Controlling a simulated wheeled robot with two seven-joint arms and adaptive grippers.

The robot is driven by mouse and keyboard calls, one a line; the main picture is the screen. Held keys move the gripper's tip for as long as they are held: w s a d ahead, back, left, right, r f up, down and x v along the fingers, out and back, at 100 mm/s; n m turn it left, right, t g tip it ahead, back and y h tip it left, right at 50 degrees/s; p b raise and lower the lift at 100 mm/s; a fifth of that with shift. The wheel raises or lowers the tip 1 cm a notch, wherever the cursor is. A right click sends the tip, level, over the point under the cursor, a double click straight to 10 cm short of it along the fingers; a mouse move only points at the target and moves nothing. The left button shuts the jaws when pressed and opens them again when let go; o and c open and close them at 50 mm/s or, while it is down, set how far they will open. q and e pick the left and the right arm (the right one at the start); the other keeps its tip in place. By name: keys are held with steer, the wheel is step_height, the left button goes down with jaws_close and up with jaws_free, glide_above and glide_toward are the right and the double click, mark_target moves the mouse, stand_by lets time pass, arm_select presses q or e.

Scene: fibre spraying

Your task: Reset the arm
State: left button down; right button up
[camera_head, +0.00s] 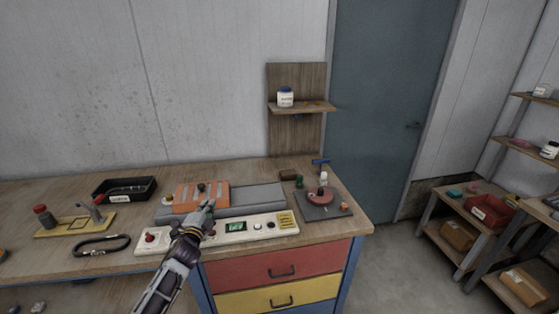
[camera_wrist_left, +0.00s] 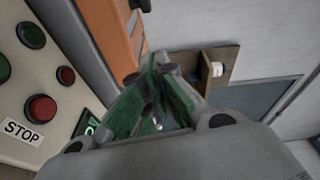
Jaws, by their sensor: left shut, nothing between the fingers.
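My left gripper (camera_head: 207,207) is shut and empty. It is above the cream control panel (camera_head: 262,231), close to the orange block on the grey machine. In the left wrist view the gripper's fingers (camera_wrist_left: 160,75) meet at their tips. That view also shows the panel's red button (camera_wrist_left: 40,108), a STOP label (camera_wrist_left: 21,131) and the orange block (camera_wrist_left: 113,30) beside the fingers. My right gripper is not in either view.
The workbench (camera_head: 245,180) also holds a black tray (camera_head: 124,190), a yellow plate with tools (camera_head: 75,224) and a dark plate with a red round part (camera_head: 321,197). A small shelf with a white jar (camera_head: 285,98) hangs behind. Shelving with a red bin (camera_head: 489,212) stands right.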

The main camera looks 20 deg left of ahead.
arm_select(q)
steer(key=s+d+f+n+g, duration=0.1)
steer(key=s+d+f, duration=0.1)
steer(key=s+d+f+n+g, duration=0.1)
steer(key=d+f+n+g, duration=0.1)
steer(key=s+d+f+n+g, duration=0.1)
steer(key=s+d+f+n, duration=0.1)
steer(key=d, duration=0.1)
steer(key=shift+s+d+f, duration=0.1)
steer(key=shift+s+f, duration=0.15)
steer(key=shift+s, duration=0.1)
steer(key=s+d+f+n+g+h, duration=0.3)
steer(key=s+d+g, duration=0.2)
steer(key=s+d, duration=0.55)
steer(key=s+d+f+n+g+h, duration=0.2)
steer(key=s+d+n+g+h, duration=0.15)
steer(key=s+d, duration=0.7)
steer(key=s+a+f+m+g, duration=0.1)
steer(key=s+f+g, duration=0.15)
steer(key=f, duration=3.05)
steer(key=s+a+f, duration=0.2)
steer(key=s+f, duration=0.8)
steer(key=s, duration=0.1)
steer(key=s+a+f+y, duration=0.1)
steer(key=s+a+f, duration=0.1)
steer(key=s+f, duration=0.8)
steer(key=shift+s+g, duration=0.4)
steer(key=shift+s, duration=0.5)
